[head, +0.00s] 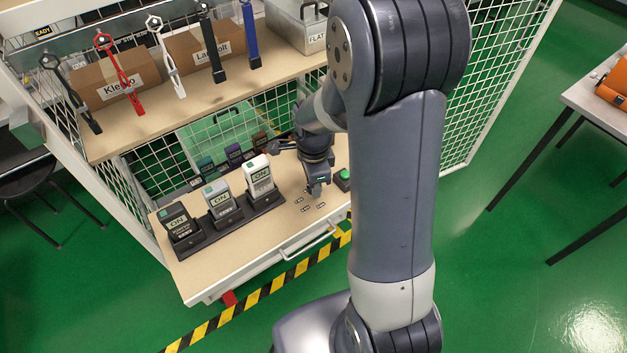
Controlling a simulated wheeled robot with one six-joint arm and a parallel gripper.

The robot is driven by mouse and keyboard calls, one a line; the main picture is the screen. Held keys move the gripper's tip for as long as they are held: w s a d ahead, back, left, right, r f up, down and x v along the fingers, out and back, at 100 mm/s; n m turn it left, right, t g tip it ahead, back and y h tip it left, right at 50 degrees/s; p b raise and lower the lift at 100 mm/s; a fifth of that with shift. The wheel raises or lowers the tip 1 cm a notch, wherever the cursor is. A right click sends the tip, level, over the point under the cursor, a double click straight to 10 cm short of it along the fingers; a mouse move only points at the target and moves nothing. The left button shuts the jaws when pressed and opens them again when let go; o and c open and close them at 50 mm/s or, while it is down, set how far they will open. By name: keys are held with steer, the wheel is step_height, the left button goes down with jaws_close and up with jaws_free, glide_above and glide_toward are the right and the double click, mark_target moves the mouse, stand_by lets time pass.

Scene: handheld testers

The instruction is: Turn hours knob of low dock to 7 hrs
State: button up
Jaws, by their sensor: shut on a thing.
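The low dock (219,232) is a dark tray on the light bench top, with a black, a grey and a white handheld tester standing in it. My gripper (317,190) points down to the right of the dock, shut on the hours knob. Small printed hour labels (305,210) lie on the bench top around the front and left of my gripper. The knob itself is hidden by the fingers, so its pointer and setting cannot be read.
A green button (343,175) on a dark box is just right of my gripper. Several darker testers (235,154) stand behind. The upper shelf (210,95) carries boxes and hanging tools above. A drawer handle (308,243) is at the bench front.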

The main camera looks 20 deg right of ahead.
steer(key=o, duration=1)
step_height(320, 180, up, 11)
steer(key=p, duration=0.1)
steer(key=shift+f, duration=0.25)
step_height(320, 180, down, 10)
steer(key=shift+f+b, duration=0.25)
steer(key=shift+b, duration=0.3)
stand_by(0.3)
